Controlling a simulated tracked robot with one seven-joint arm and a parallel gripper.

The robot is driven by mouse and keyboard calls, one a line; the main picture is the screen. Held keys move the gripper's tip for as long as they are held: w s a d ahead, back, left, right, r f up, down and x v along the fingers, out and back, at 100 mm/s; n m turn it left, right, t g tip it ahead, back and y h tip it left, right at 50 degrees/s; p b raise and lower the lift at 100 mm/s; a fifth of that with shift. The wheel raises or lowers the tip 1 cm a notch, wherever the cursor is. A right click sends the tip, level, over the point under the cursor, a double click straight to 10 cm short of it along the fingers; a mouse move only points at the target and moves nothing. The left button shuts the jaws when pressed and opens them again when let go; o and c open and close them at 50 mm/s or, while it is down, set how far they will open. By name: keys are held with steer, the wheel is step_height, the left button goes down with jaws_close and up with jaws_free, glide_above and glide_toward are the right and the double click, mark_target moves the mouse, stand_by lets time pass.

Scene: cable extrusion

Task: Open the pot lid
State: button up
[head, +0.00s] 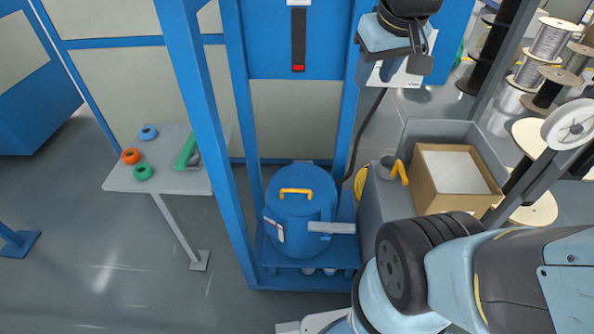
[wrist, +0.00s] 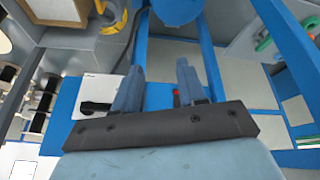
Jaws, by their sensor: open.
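The blue pot (head: 300,226) stands upright on a low blue shelf inside the blue frame in the head view. Its round blue lid (head: 318,183) is on top and has a yellow handle (head: 296,191). A rounded blue part at the top edge of the wrist view (wrist: 178,8) looks like the pot, cut off. My gripper (head: 392,72) is high at the upper right of the pot in the head view, apart from it. In the wrist view its two blue fingers (wrist: 160,66) are spread with nothing between them.
Blue posts (head: 205,110) flank the pot. A grey bar (head: 331,227) sticks out at its front right. A grey bin with a cardboard box (head: 455,195) stands right. A table (head: 160,180) with coloured rings is left. Cable spools (head: 545,45) fill the upper right.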

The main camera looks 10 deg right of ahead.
steer(key=w+a+f+n+g, duration=0.2)
steer(key=w+f+n, duration=0.3)
steer(key=w, duration=0.4)
steer(key=n+g, duration=0.5)
steer(key=n, duration=0.4)
glide_above(296, 190)
steer(key=w, duration=0.3)
step_height(296, 190, down, 30)
steer(key=f, duration=0.1)
steer(key=shift+y, duration=0.3)
steer(key=f, duration=0.4)
steer(key=s+f, duration=0.1)
steer(key=f, duration=0.3)
steer(key=s+f, duration=0.1)
steer(key=f, duration=0.3)
steer(key=shift+s+d+f, duration=0.1)
steer(key=shift+s+f, duration=0.1)
steer(key=shift+f, duration=0.1)
jaws_close()
steer(key=shift+s, duration=0.1)
